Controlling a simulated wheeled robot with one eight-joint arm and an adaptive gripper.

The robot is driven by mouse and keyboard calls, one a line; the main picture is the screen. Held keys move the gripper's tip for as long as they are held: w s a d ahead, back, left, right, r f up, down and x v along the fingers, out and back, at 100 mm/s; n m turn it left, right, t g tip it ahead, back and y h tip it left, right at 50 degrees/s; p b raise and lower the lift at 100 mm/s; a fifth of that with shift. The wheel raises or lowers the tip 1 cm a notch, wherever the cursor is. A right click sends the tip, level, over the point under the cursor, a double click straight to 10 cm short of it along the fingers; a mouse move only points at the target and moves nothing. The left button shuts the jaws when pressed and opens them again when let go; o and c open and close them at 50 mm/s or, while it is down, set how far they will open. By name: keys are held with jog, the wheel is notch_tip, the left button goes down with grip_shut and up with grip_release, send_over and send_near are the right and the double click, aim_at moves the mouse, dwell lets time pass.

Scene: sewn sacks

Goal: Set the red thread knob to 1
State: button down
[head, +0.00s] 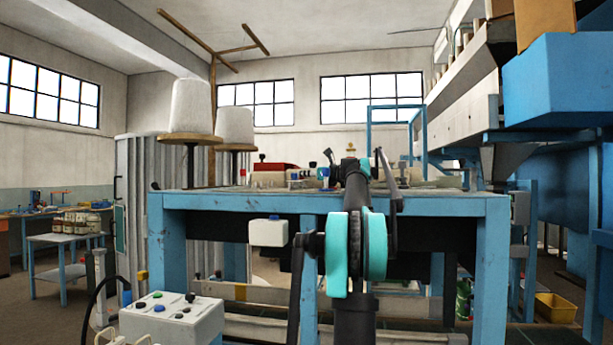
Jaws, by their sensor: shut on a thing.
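My arm reaches up and forward over the blue metal table (400,205) in the middle of the head view. My gripper (333,163) is small and dark at its far end, above the tabletop beside the sewing machine parts. It is shut on what appears to be the red thread knob, but the knob is mostly hidden and its setting cannot be read. A red machine body (276,167) sits just left of it on the table. Small knobs, one dark (312,165) and one blue (323,173), stand close to the gripper.
Two white thread cones (191,106) (235,127) stand on wooden discs at the left. A white control box (172,318) with several buttons is at the lower left. A large blue and grey machine (555,80) fills the right. A yellow bin (556,307) sits on the floor.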

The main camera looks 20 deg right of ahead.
jog(key=shift+m+h, duration=0.3)
jog(key=shift+h, duration=0.2)
jog(key=c, duration=1.3)
grip_release()
jog(key=shift+c, duration=0.2)
jog(key=v, duration=1.2)
jog(key=shift+f, duration=0.1)
